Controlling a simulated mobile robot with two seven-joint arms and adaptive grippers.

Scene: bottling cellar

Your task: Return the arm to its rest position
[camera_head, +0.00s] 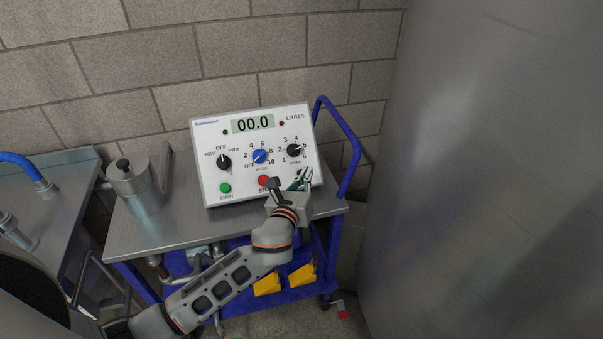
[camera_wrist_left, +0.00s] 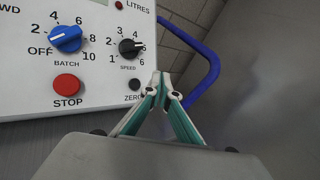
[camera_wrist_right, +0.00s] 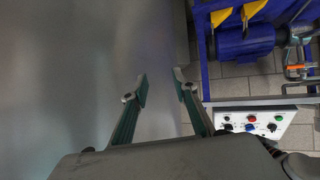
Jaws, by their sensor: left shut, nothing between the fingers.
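My left gripper (camera_head: 304,176) is at the lower right of the white control panel (camera_head: 215,170) in the head view. Its fingers are shut and empty. In the left wrist view the fingertips (camera_wrist_left: 161,84) appear beside the black ZERO button (camera_wrist_left: 134,85), below and right of the black SPEED knob (camera_wrist_left: 130,48); whether they touch the panel I cannot tell. My left arm reaches up from the bottom left over the trolley. My right gripper (camera_wrist_right: 160,88) shows only in the right wrist view, its fingers apart and empty, in front of a smooth grey metal surface (camera_wrist_right: 70,70).
The panel stands on a steel-topped blue trolley (camera_head: 150,238) with a raised blue handle (camera_head: 349,140). A metal jug (camera_head: 140,186) stands left of the panel. A large steel tank (camera_head: 480,150) fills the right. A brick wall (camera_head: 180,50) is behind. The display reads 00.0.

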